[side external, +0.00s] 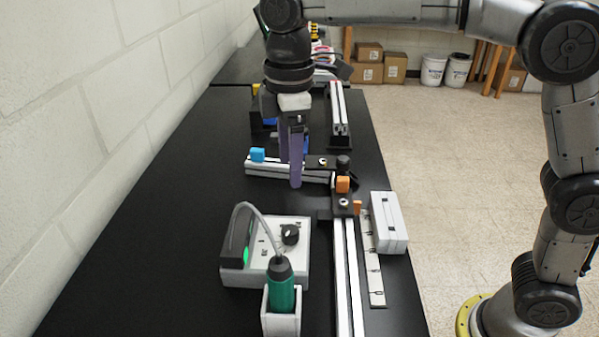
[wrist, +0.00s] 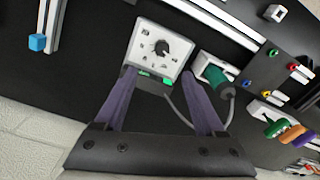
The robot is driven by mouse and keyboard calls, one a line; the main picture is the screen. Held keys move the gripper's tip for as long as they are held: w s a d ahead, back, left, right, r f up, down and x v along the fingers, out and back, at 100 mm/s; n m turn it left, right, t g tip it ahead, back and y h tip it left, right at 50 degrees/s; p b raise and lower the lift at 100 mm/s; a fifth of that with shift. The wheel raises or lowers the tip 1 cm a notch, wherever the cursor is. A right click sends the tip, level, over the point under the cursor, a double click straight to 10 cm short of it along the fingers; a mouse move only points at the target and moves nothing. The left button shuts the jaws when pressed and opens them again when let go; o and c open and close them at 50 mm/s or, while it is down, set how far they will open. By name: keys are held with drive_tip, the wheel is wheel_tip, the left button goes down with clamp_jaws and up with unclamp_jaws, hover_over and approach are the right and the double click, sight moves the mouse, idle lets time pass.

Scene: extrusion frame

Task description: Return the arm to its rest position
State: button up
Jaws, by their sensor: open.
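My gripper (side external: 290,160) hangs from the arm, pointing down over the black table, with its two purple fingers apart and nothing between them. In the side view it is in front of or just above the short extrusion rail (side external: 270,170); the exact gap is hard to tell. In the wrist view the open fingers (wrist: 158,105) reach toward the white control box (wrist: 156,48) with a black knob. My arm arches across the top of the side view to its base at the lower right.
A long extrusion (side external: 349,270) joins the short rail at a corner with orange parts (side external: 343,184). A blue block (side external: 257,155) sits on the short rail. A green-handled tool (side external: 281,285) stands in a white holder, corded to the control box (side external: 292,240). The table's left front is clear.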

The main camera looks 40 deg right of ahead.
drive_tip(key=s+d+r+m+t, duration=0.35)
drive_tip(key=s+d+r, duration=0.35)
drive_tip(key=s+d, duration=0.4)
drive_tip(key=s+d+f+m+t, duration=0.2)
drive_tip(key=s+d+f+m, duration=0.4)
drive_tip(key=s+f+m, duration=0.3)
wheel_tip(320, 180, down, 3)
drive_tip(key=shift+s+d+f, duration=0.1)
drive_tip(key=shift+s+d, duration=0.05)
drive_tip(key=shift+s, duration=0.9)
